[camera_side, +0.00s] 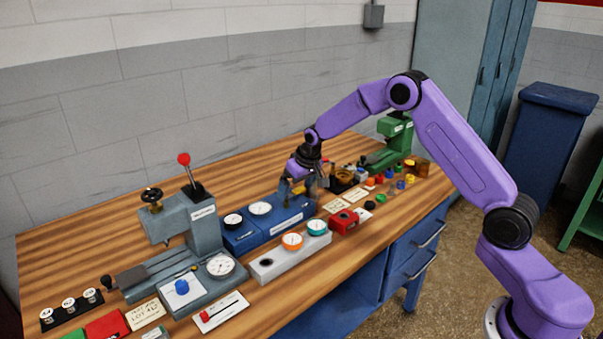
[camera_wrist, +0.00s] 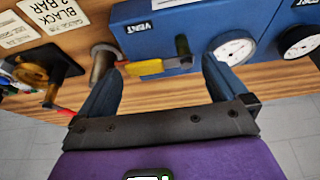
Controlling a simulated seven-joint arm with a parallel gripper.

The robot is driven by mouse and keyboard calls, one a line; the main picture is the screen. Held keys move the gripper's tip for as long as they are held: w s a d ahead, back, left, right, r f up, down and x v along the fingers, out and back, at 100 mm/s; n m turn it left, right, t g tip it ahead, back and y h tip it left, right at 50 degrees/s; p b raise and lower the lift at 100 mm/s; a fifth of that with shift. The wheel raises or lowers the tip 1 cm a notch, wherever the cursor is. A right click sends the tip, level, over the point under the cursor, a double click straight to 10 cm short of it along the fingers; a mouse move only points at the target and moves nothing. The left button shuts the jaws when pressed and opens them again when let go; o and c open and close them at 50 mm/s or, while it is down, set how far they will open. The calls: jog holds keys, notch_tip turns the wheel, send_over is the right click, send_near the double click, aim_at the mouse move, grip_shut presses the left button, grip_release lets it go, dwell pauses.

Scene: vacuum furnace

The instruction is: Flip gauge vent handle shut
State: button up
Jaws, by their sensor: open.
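The blue gauge box (camera_side: 268,233) sits mid-bench in the side view. In the wrist view its blue face (camera_wrist: 165,25) carries a "VENT" label. The vent handle (camera_wrist: 141,68) is a yellow lever lying roughly crosswise beside a dark stem (camera_wrist: 183,48). It shows between my blue fingers, with no clear contact. My gripper (camera_wrist: 164,68) is open and empty, its fingers spread to either side of the handle. In the side view my gripper (camera_side: 303,187) hangs low at the far right end of the blue box and hides much of the handle.
White dial gauges (camera_wrist: 233,48) sit close to my right finger. A metal post (camera_wrist: 103,62) stands close to my left finger. A grey press (camera_side: 190,225), a grey gauge block (camera_side: 285,262) and a red box (camera_side: 344,221) stand nearby. The bench's back strip is clear.

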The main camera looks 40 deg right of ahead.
jog(key=v, duration=1.7)
jog(key=shift+s+a, duration=0.1)
jog(key=s+a+n+g+y, duration=0.1)
jog(key=s+a+n, duration=0.2)
jog(key=s+a, duration=0.5)
jog(key=s+a+n+g, duration=0.1)
jog(key=s+a+n, duration=0.25)
jog(key=s, duration=0.75)
jog(key=s+d+f+n+g, duration=0.1)
jog(key=s+f+n, duration=0.1)
jog(key=s, duration=0.9)
jog(key=s+d+f+n+g, duration=0.1)
jog(key=s+n, duration=0.3)
jog(key=s, duration=0.7)
jog(key=shift+s+d+f+h, duration=0.25)
jog(key=shift+d+f, duration=0.3)
jog(key=shift+f, duration=0.35)
